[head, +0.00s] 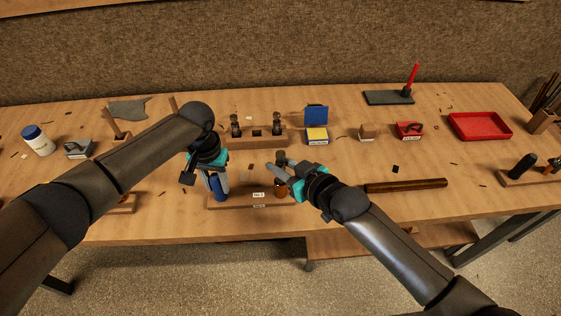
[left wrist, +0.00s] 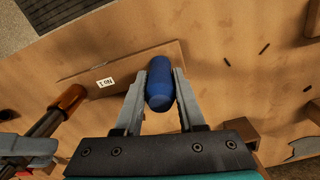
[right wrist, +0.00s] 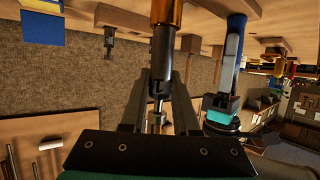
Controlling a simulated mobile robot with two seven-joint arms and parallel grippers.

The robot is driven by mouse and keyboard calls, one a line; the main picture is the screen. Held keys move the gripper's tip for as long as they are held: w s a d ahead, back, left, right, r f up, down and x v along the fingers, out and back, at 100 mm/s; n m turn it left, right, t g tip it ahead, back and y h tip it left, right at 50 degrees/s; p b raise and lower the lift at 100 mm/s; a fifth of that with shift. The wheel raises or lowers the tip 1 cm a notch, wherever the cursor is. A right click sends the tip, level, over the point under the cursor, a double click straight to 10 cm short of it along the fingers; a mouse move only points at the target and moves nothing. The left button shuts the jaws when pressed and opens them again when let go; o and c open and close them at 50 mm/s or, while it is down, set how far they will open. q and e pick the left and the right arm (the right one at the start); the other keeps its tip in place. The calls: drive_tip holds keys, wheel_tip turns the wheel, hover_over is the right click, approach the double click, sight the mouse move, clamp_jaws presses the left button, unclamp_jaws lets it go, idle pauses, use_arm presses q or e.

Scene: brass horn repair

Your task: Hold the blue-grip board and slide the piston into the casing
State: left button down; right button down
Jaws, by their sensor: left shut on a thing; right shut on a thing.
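The board (head: 238,203) lies near the table's front edge, with white labels; it also shows in the left wrist view (left wrist: 125,69). My left gripper (head: 217,186) is shut around its upright blue grip (left wrist: 160,84). The copper-coloured casing (head: 281,189) stands at the board's right part and shows in the left wrist view (left wrist: 71,98). My right gripper (head: 279,172) is shut on the dark piston (right wrist: 160,62), above the casing. The piston's lower end meets the casing's mouth (right wrist: 167,12), roughly in line. I cannot tell how deep it sits.
A wooden rack (head: 266,137) with dark pistons stands behind the board. A blue and yellow box (head: 317,134), a red pad box (head: 409,130) and a red tray (head: 480,125) lie further right. A dark wooden bar (head: 405,186) lies right of my right gripper.

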drive_tip(key=c, duration=0.7)
unclamp_jaws()
drive_tip(key=shift+f, duration=0.1)
drive_tip(key=shift+o, duration=0.2)
drive_tip(key=shift+r, duration=0.45)
drive_tip(key=shift+s+d+r, duration=0.1)
drive_tip(key=shift+s+r, duration=0.1)
drive_tip(key=v, duration=1.1)
drive_tip(key=shift+s+d, duration=0.15)
drive_tip(key=shift+s, duration=0.05)
drive_tip(key=shift+r, duration=0.1)
use_arm(q)
drive_tip(key=shift+c, duration=2.1)
unclamp_jaws()
